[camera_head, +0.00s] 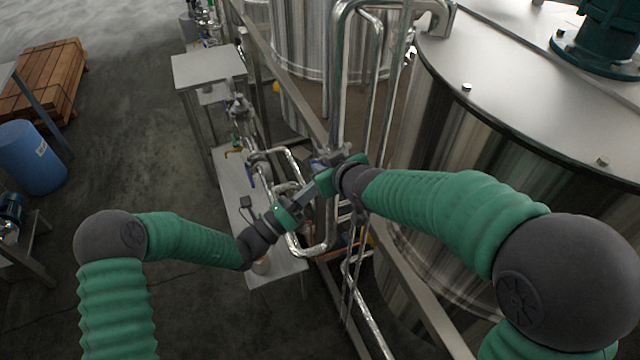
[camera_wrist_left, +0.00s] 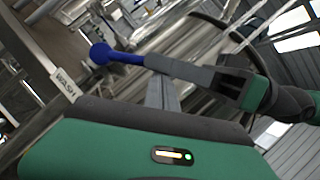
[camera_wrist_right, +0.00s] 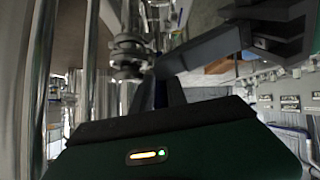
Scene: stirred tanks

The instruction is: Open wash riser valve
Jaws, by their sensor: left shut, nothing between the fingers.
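A valve lever with a blue sleeve and rounded blue end (camera_wrist_left: 115,56) shows in the left wrist view, above a label reading WASH (camera_wrist_left: 66,84). My right gripper (camera_head: 322,172) is at the pipework in the head view. In the left wrist view its grey fingers (camera_wrist_left: 165,66) meet the blue sleeve; whether they close around it is hidden. My left gripper (camera_head: 307,192) is shut and empty, close beside the right one. Its fingers (camera_wrist_left: 161,95) stand below the lever in its wrist view. The right wrist view shows the right fingers (camera_wrist_right: 168,93) near the dark left gripper (camera_wrist_right: 270,30).
Steel pipes (camera_head: 335,80) rise beside the grippers. A large steel tank (camera_head: 440,130) fills the right. Another blue-handled valve (camera_head: 251,178) and a grey bench (camera_head: 235,190) lie to the left. A blue drum (camera_head: 32,160) and wooden pallets (camera_head: 45,80) stand far left; the floor between is clear.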

